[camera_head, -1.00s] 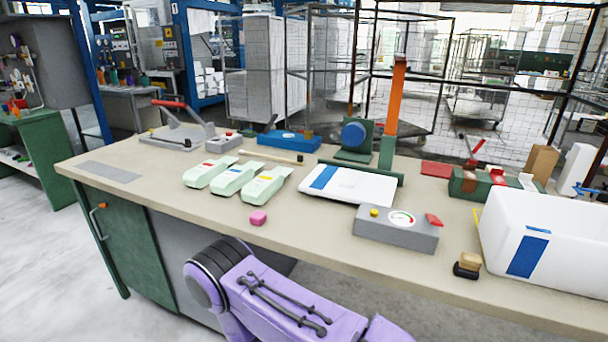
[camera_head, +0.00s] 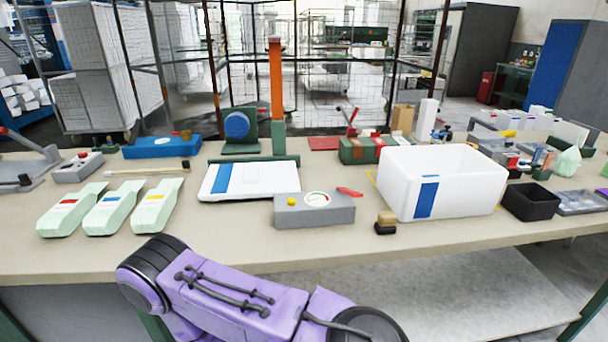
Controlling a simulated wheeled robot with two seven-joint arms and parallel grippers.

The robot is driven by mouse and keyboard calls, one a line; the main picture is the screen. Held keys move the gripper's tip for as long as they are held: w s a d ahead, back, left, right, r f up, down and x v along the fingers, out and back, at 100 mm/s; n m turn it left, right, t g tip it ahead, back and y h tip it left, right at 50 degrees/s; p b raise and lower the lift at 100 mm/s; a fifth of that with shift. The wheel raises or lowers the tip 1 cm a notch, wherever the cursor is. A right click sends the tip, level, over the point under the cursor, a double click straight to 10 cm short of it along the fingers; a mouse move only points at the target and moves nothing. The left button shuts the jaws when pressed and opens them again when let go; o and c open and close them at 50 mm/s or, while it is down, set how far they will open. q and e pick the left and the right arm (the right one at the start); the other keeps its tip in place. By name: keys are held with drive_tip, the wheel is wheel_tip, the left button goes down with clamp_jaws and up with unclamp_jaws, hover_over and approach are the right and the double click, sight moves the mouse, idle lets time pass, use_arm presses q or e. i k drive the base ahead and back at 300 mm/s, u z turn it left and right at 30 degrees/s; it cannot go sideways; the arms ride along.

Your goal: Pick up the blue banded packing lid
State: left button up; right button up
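The white packing lid with a blue band (camera_head: 262,178) lies flat on the workbench (camera_head: 250,238), left of the middle of the head view. Its blue band (camera_head: 222,178) is near its left end. A grey box with a round dial (camera_head: 312,212) stands close in front of its right corner. The white packing box with a blue band (camera_head: 465,180) stands open to the right. A purple arm link of mine crosses the lower part of the view, below the bench edge. Neither gripper shows in the view.
Three pale green cases (camera_head: 112,208) lie left of the lid, with a long-handled brush (camera_head: 150,170) behind them. A green stand with a blue disc (camera_head: 238,128) and an orange post (camera_head: 276,80) stand behind the lid. A small black bin (camera_head: 531,202) stands at the right.

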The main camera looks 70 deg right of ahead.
sight(243, 180)
drive_tip(key=z, duration=2.4)
